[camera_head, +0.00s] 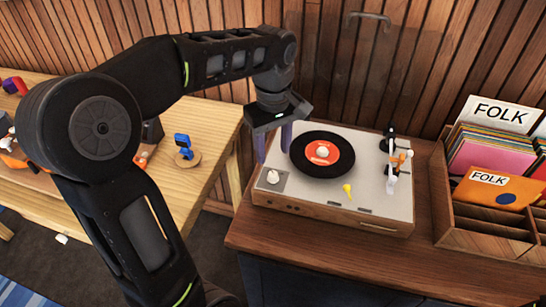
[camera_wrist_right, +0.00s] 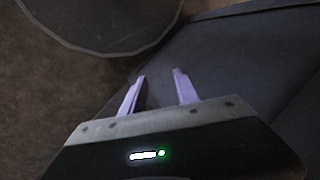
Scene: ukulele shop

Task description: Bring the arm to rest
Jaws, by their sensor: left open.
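The record player (camera_head: 300,200) has a pale top and wooden sides, and stands on a brown cabinet. A black record (camera_head: 308,165) with a red label lies on it. My right gripper (camera_wrist_right: 160,75) is open and empty in the right wrist view, over dark surfaces.
A wooden crate (camera_head: 470,240) of record sleeves marked FOLK stands right of the player. A small yellow piece (camera_head: 347,189) and a pale knob (camera_head: 273,177) are on the deck. A light wooden table (camera_head: 205,125) with small items stands at left. A plank wall is behind.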

